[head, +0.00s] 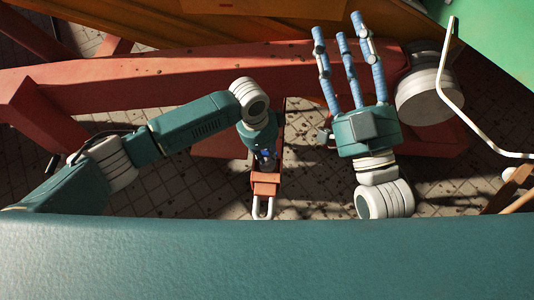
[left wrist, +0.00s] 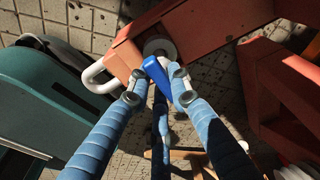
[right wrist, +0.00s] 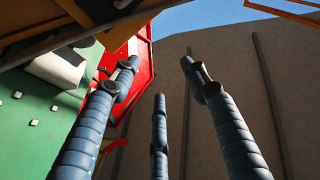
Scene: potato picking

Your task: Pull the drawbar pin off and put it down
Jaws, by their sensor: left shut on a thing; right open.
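The drawbar pin has a blue handle (left wrist: 156,72); a bit of blue also shows in the head view (head: 266,154). My left gripper (left wrist: 158,80) is shut on this handle, with fingers on both sides. The handle is over a round grey disc (left wrist: 160,46) on the orange drawbar (left wrist: 126,56), which ends in a white loop (head: 263,208). The pin's shaft is hidden, so I cannot tell how deep it sits. My right gripper (head: 338,35) is open and empty, its fingers spread and pointing away from the drawbar.
A long red beam (head: 170,78) crosses behind my arms. A grey-white cylinder (head: 425,96) and a bent white rod (head: 470,120) are at the right. A green panel (head: 495,35) fills the upper right corner. Bare tiled floor (head: 200,190) shows on both sides of the drawbar.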

